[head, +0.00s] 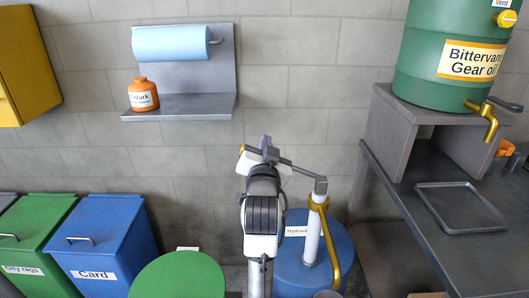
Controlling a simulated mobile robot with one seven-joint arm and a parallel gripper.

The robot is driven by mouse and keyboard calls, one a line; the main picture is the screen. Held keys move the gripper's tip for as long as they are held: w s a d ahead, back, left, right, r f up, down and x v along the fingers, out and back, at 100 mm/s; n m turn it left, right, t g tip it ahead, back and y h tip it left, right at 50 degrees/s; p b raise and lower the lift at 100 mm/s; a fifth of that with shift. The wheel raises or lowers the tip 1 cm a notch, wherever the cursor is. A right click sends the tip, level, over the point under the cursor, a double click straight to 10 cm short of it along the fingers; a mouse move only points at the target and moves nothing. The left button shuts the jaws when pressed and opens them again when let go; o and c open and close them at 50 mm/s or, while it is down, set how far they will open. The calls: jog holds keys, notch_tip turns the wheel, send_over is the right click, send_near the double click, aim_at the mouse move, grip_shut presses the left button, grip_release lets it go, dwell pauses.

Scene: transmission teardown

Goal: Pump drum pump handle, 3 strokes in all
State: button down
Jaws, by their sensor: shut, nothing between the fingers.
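The drum pump stands on a blue drum (290,270) labelled "Hydraul…", the rest of the label being hidden by my arm. The pump has a white upright tube (312,235) and a brass spout (333,240). Its grey pump handle (302,171) runs from the grey pump head at the top of the tube up and to the left. The handle's far end is overlapped by my gripper (265,147). My gripper is shut with nothing between its fingers. I cannot tell whether it touches the handle, as my wrist hides most of the fingers.
A green drum lid (180,277) stands left of my arm, near blue "Card" (97,245) and green "Oily rags" bins (40,235). A metal bench (400,205) on the right holds a tray (461,228) and a green gear-oil drum (425,55). A wall shelf (205,107) hangs behind.

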jog(key=w, duration=0.3)
jog(key=shift+f+p, duration=0.1)
jog(key=shift+p, duration=0.2)
jog(key=shift+s+a+f, duration=0.25)
jog(key=shift+a+f, duration=0.1)
jog(key=shift+f, duration=0.4)
jog(key=shift+s+a+f, duration=0.2)
jog(key=shift+a+f, duration=0.15)
jog(key=shift+f, duration=0.4)
jog(key=shift+f, duration=0.15)
